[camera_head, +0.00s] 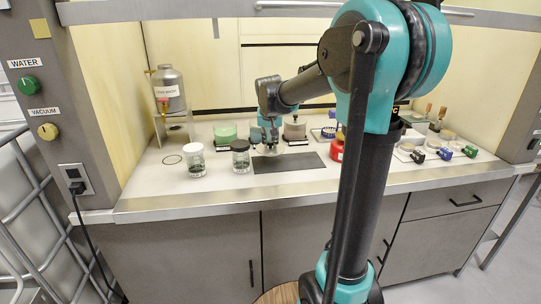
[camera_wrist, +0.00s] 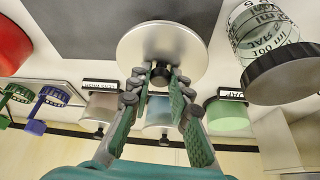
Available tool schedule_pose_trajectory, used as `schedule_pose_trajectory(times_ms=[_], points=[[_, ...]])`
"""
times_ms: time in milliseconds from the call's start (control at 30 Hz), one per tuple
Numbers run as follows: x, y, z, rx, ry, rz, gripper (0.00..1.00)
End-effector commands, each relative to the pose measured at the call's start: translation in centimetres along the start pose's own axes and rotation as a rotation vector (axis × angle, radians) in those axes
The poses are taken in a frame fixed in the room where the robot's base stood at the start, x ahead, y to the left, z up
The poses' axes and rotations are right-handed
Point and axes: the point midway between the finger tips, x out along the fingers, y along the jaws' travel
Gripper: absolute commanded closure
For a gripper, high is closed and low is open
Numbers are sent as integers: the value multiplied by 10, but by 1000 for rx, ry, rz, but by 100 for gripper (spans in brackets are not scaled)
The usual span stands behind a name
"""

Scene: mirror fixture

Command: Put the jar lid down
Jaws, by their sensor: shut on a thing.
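My gripper (camera_wrist: 160,75) is shut on the black knob of a round silver lid (camera_wrist: 135,45). The lid also shows in the head view (camera_head: 268,150), under my gripper (camera_head: 267,140), by the left end of the dark mat (camera_head: 295,164). I cannot tell whether the lid touches the worktop. A glass jar with a black top (camera_head: 240,157) stands just left of the lid; it also shows in the wrist view (camera_wrist: 262,35). Another glass jar (camera_head: 196,161), with no dark top, stands further left.
Behind the lid are a green cylinder (camera_head: 225,134) and a grey knobbed one (camera_head: 294,129). A red container (camera_head: 337,149) stands right of the mat. A metal vessel (camera_head: 168,90) stands on a rack at the left. Coloured clamps (camera_head: 444,153) lie at the right. Most of the mat is bare.

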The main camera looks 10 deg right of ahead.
Motion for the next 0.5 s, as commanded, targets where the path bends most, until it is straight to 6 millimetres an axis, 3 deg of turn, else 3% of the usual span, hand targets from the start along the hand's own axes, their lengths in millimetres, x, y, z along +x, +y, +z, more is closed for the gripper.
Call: schedule_pose_trajectory(times_ms=[500], points=[[49, 0, 22, 0, 0, 0, 100]])
